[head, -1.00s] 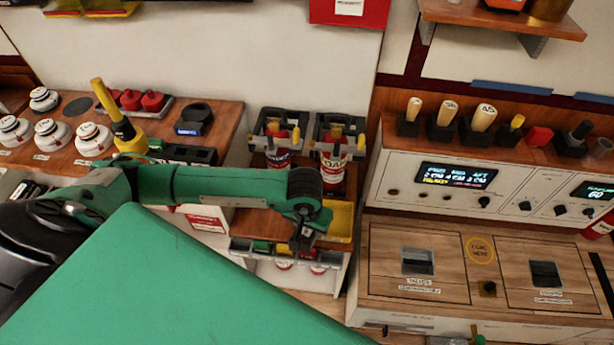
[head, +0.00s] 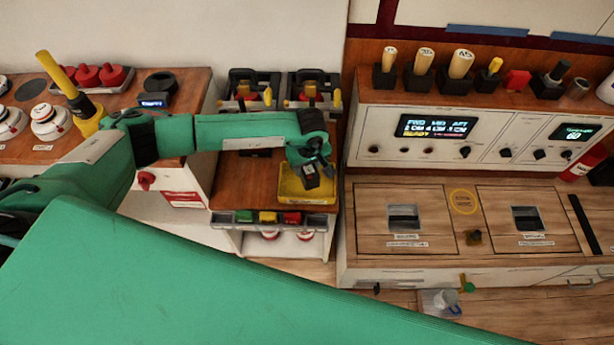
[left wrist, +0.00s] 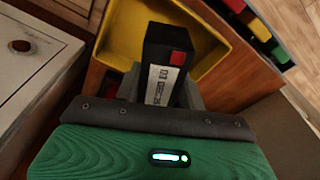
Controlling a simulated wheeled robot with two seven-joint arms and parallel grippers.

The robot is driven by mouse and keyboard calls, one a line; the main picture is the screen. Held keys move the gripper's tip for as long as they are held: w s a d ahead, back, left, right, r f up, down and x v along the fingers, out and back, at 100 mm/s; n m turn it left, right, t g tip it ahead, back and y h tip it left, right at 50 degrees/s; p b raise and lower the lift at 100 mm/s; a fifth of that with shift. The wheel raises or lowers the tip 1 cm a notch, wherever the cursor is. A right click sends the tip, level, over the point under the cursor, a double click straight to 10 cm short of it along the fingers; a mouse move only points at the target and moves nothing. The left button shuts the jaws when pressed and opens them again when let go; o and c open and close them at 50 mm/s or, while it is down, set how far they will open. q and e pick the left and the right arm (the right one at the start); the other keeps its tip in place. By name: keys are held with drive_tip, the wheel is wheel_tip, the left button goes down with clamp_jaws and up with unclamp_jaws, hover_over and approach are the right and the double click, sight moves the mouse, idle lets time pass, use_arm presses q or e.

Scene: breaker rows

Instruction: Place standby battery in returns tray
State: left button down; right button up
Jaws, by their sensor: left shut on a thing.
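The standby battery is a black block with a red patch and a white label. It shows in the left wrist view (left wrist: 165,62) and as a small dark block in the head view (head: 312,181). My left gripper (head: 308,168) is shut on it; its grey fingers lie on both sides of the block in the left wrist view (left wrist: 160,92). The yellow tray (head: 288,192) sits on the brown cabinet top, and the battery is over it. The tray wall also shows in the left wrist view (left wrist: 126,28). Whether the battery touches the tray floor is unclear. My right gripper is out of view.
A rack with green, yellow and red blocks (head: 267,217) runs along the cabinet's front edge. Two dark holders (head: 252,88) stand behind the tray. A white console (head: 385,150) and a wooden bench with hatches (head: 433,205) stand close on the right.

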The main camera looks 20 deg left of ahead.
use_arm(q)
drive_tip(key=shift+f, duration=0.65)
wheel_tip(320, 180, down, 3)
drive_tip(key=shift+r, duration=0.1)
drive_tip(key=shift+f+p, duration=0.3)
drive_tip(key=shift+f, duration=0.15)
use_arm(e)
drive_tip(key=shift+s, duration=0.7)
use_arm(q)
drive_tip(key=shift+f, duration=0.1)
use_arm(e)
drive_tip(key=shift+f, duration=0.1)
